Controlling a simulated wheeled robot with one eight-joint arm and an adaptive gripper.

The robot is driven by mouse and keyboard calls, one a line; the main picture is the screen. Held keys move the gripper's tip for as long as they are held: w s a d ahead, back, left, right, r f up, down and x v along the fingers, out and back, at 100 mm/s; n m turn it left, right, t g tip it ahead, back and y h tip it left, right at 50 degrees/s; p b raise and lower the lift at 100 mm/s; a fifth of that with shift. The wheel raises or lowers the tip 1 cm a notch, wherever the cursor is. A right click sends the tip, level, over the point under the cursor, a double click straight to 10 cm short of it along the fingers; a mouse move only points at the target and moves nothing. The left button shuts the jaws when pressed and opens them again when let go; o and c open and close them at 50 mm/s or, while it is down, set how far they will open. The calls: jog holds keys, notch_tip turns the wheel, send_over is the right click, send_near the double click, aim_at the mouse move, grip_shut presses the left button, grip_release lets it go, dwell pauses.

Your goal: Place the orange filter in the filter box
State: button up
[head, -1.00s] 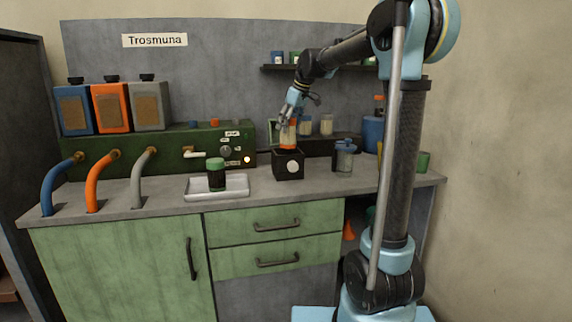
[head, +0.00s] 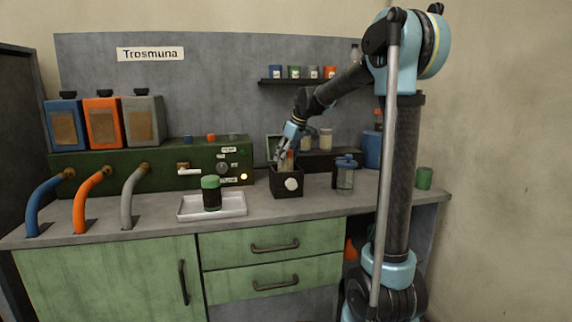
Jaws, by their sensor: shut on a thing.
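The filter box (head: 283,191) is a small black box with a round white label on its front, standing on the counter. A greenish lid-like panel (head: 273,148) stands up behind it. The orange filter (head: 290,160) is upright at the box's opening, its lower part hidden by the front wall. Whether it touches the bottom cannot be seen. My gripper (head: 284,157) reaches down from above, shut on the filter.
A white tray (head: 240,207) with a green-capped jar (head: 211,194) is to the left. A blue-lidded jar (head: 346,174) stands close on the right. Pale jars (head: 326,140) are behind. A shelf (head: 300,82) with small cups hangs above.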

notch_tip(320, 180, down, 2)
jog(key=shift+f, duration=0.2)
jog(key=o, duration=1.3)
jog(key=shift+c, duration=0.2)
jog(key=shift+r, duration=0.1)
jog(key=v, duration=1.2)
jog(key=s+d+f+m+h, duration=0.1)
jog(key=s+d+f+m, duration=0.1)
jog(key=s+d+f, duration=0.35)
jog(key=s+d+f+m, duration=0.2)
jog(key=s+d, duration=0.1)
jog(key=s, duration=0.5)
jog(key=s+d+f+m+h, duration=0.1)
jog(key=s+d+f+m, duration=0.1)
jog(key=s+d+f, duration=0.4)
jog(key=s+d+f+m, duration=0.2)
jog(key=s+f, duration=0.6)
jog(key=s, duration=0.1)
jog(key=s+d+f+m+h, duration=0.1)
jog(key=s+d+f+m, duration=0.2)
jog(key=s+f, duration=0.5)
jog(key=shift+s+d+h, duration=0.3)
jog(key=shift+s, duration=0.6)
